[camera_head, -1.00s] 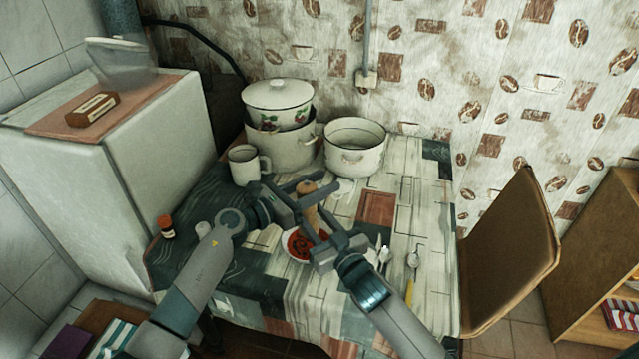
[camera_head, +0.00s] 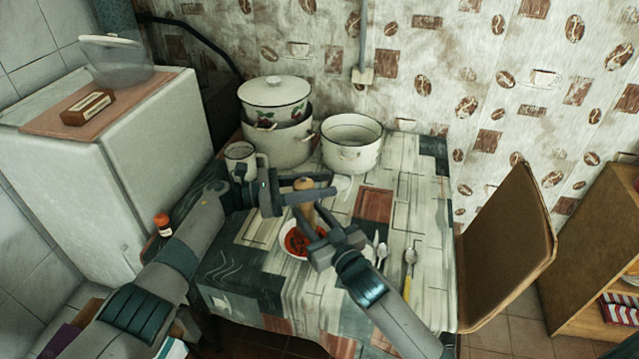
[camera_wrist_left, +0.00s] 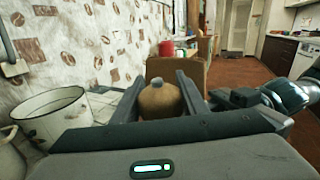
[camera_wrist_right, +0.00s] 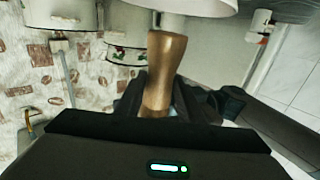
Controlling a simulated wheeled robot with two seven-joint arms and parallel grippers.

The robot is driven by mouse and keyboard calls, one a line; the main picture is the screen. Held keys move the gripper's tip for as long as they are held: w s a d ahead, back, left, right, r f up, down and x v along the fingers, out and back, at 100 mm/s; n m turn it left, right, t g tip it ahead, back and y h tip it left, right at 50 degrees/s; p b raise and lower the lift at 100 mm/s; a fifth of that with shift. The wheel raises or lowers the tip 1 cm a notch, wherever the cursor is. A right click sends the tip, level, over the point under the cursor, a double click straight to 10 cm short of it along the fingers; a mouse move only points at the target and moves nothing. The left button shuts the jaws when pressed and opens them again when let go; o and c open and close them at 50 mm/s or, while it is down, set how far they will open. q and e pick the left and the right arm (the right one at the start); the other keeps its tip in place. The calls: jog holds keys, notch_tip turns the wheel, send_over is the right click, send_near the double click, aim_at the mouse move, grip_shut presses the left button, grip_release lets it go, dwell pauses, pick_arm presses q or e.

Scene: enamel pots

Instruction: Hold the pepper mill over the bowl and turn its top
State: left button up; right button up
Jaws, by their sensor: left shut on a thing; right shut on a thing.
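The wooden pepper mill (camera_head: 308,209) is held above the table, over the far part of the white bowl (camera_head: 289,246) with red contents. My left gripper (camera_head: 306,187) is shut on its rounded top, and that top (camera_wrist_left: 160,101) also shows between the fingers in the left wrist view. My right gripper (camera_head: 309,217) is shut on the lower body. In the right wrist view the waisted body (camera_wrist_right: 165,70) shows clearly between the fingers, in an upside-down picture. The fingers partly hide the mill and the bowl in the head view.
A white mug (camera_head: 241,156), a lidded pot (camera_head: 275,93) on a larger pot (camera_head: 285,146) and an open pot (camera_head: 351,153) stand behind. Cutlery (camera_head: 411,262) lies right of the bowl. A brown chair (camera_head: 510,245) stands at the right. A red-capped jar (camera_head: 163,224) is at the left.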

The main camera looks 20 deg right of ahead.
pick_arm(q)
jog(key=shift+a+g, duration=0.15)
jog(key=shift+g, duration=0.25)
jog(key=o, duration=1.1)
jog(key=shift+s, duration=0.1)
jog(key=a, duration=0.4)
jog(key=w+a, duration=0.1)
jog(key=a, duration=0.2)
jog(key=w+a, duration=0.1)
jog(key=a, duration=0.3)
jog(key=shift+w+a+f, duration=0.2)
jog(key=shift+a, duration=0.15)
